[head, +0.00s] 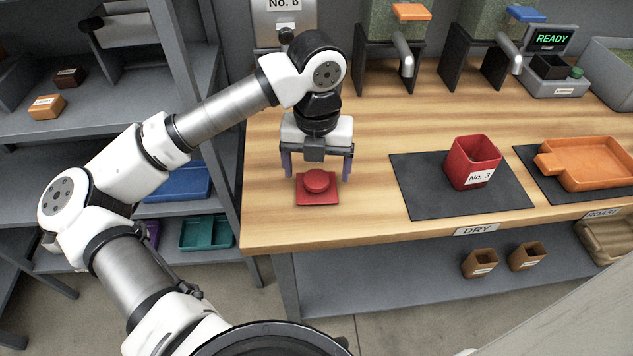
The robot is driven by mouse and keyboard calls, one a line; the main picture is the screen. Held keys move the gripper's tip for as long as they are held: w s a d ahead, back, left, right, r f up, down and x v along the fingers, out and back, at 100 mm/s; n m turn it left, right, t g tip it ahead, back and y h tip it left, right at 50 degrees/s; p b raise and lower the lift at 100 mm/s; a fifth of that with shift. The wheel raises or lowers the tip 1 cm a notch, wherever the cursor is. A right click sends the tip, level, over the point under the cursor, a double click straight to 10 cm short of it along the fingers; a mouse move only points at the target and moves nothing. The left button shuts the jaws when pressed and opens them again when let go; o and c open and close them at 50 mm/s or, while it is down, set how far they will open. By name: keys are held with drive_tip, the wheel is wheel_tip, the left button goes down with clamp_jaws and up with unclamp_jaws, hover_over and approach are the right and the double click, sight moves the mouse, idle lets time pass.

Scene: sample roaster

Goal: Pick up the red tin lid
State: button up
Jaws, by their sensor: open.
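The red tin lid (317,192) is a flat square with a round raised knob on top. It lies flat on the wooden counter, near the front left edge. My gripper (316,176) points down over the lid, with its two fingers spread wide on the left and right of the knob. The fingertips look slightly above or behind the lid, and I cannot tell the exact height. Nothing is between the fingers except the view of the lid's knob. The open red tin (470,165) labelled No. 3 stands upright on a dark mat to the right.
The dark mat (420,190) has a DRY label at its front. An orange tray (594,163) sits on another mat at right. Dispensers with an orange lever (411,12) and a blue lever (526,14) stand behind, beside a READY display (551,39). Counter around the lid is clear.

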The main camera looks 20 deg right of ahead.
sight(317, 178)
drive_tip(key=shift+f+p, duration=0.3)
drive_tip(key=shift+f, duration=1.55)
drive_tip(key=c, duration=0.7)
drive_tip(key=shift+r, duration=0.1)
